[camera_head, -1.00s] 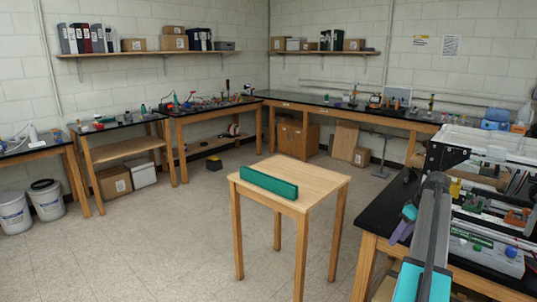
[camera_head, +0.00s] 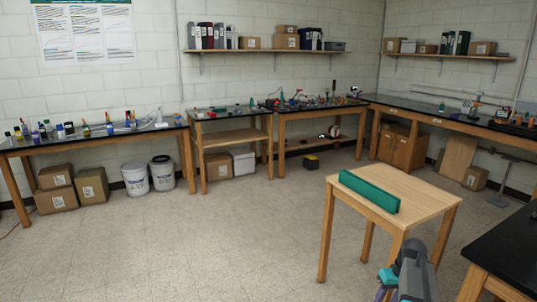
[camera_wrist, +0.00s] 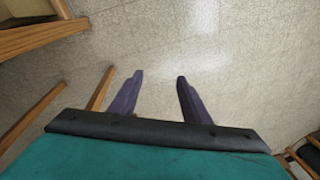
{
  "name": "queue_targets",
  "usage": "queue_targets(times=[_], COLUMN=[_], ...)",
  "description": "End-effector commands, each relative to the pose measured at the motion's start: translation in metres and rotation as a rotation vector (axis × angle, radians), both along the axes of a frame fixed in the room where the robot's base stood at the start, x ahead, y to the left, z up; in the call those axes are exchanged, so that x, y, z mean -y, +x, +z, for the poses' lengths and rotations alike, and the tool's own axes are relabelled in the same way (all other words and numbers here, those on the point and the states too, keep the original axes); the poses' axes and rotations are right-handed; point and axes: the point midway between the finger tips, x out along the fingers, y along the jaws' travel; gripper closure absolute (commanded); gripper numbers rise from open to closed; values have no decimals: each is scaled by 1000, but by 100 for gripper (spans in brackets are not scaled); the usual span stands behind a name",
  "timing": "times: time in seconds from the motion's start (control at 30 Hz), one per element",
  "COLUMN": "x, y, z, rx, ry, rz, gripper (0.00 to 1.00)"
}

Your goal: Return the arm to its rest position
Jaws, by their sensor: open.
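My arm shows at the bottom of the head view, right of the middle, as a grey link with teal and purple parts. My gripper (camera_wrist: 160,76) is in the wrist view with its two purple fingers apart. Nothing is between them, and only pale floor lies beyond them.
The small wooden table (camera_head: 428,192) stands close, with a green block (camera_head: 369,191) on it. A black-topped bench (camera_head: 510,245) is at the right edge. Benches, boxes and white buckets (camera_head: 135,179) line the walls. The floor (camera_head: 220,240) at left and middle is clear.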

Motion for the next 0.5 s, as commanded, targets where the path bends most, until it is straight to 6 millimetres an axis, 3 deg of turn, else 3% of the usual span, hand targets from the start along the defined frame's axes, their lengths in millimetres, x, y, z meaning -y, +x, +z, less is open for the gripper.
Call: queue_targets(times=[0.03, 0.1, 0.5], x=[-22, -46, -174], y=[-2, -2, -21], z=[-9, -19, -71], rx=[-9, -19, -62], ry=[-2, -9, -54], rz=[6, 5, 6], gripper=[57, 57, 57])
